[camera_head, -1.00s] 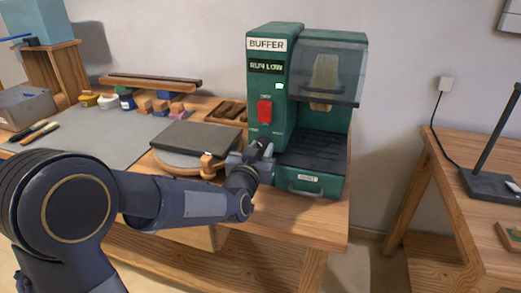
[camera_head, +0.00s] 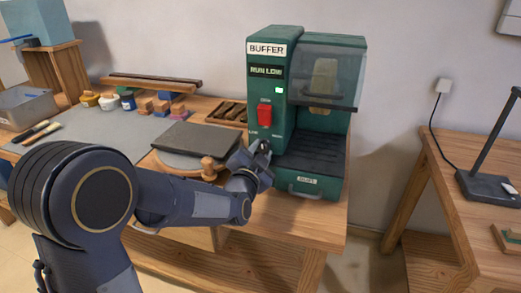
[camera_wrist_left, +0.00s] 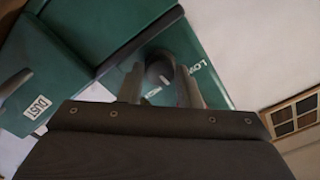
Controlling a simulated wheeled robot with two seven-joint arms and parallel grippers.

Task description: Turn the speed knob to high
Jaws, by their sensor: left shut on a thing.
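The green buffer machine (camera_head: 270,95) stands on the wooden bench, with a lit display (camera_head: 266,71) that reads RUN LOW. A red switch (camera_head: 264,115) sits on its front, with small labels below it. My left gripper (camera_wrist_left: 158,86) is shut on the knob, one finger on each side. In the head view my left gripper (camera_head: 263,154) is at the lower front panel and hides the knob. My right gripper is not in view.
A drawer with a DUST label (camera_head: 306,181) is at the machine's base, right of my gripper. A clear guard (camera_head: 328,75) covers the machine's upper right. A round stand with a dark slab (camera_head: 198,140) is close on the left. Free floor lies right of the bench.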

